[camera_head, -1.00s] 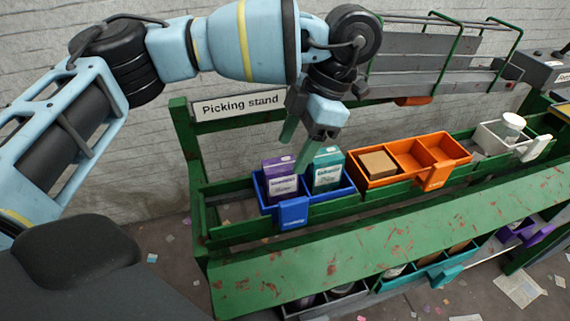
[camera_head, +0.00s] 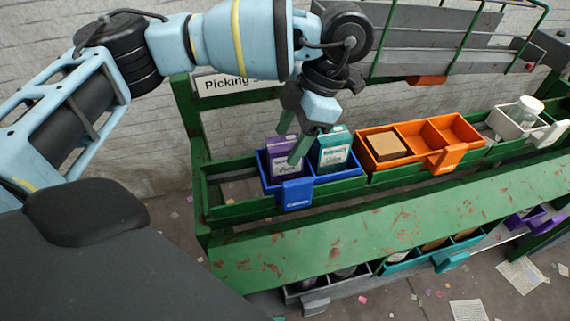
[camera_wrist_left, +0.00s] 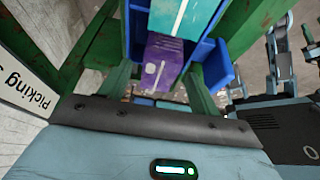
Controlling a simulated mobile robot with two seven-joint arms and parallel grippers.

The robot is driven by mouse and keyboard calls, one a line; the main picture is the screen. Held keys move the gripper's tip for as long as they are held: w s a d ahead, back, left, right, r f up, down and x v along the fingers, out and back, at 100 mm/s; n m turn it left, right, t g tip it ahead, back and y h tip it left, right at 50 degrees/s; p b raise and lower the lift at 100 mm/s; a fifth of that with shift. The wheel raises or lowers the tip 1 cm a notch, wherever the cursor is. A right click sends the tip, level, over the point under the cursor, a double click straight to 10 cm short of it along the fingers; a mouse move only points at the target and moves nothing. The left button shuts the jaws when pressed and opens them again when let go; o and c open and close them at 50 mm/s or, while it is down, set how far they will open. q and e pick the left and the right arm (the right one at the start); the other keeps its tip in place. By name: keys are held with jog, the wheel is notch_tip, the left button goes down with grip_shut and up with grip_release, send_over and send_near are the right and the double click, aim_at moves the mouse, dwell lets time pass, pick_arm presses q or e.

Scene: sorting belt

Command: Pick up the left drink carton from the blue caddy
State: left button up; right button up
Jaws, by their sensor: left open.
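The blue caddy (camera_head: 297,194) stands on the green rack and holds two cartons side by side. The left drink carton is purple (camera_head: 286,160) and upright; the right one is teal (camera_head: 334,151). My left gripper (camera_head: 291,139) is open and points down at the purple carton, with one finger partly in front of it. In the left wrist view the purple carton (camera_wrist_left: 163,60) shows between the two green fingers, close to the tips; I cannot tell whether they touch it. The teal carton (camera_wrist_left: 186,14) lies beyond it there.
An orange caddy (camera_head: 448,158) with a brown box (camera_head: 386,145) stands right of the blue one. A white caddy (camera_head: 508,124) with a jar is further right. A green shelf (camera_head: 350,224) runs in front. The "Picking stand" sign (camera_head: 222,82) is behind, partly hidden by my arm.

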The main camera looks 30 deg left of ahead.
aim_at(287, 142)
pick_arm(q)
jog(key=shift+x, duration=1.55)
jog(key=shift+r, duration=0.1)
jog(key=c, duration=1.1)
jog(key=shift+o, duration=0.2)
notch_tip(287, 142, up, 9)
jog(key=shift+f+p, duration=0.15)
jog(key=shift+p, duration=0.8)
jog(key=shift+r, duration=0.65)
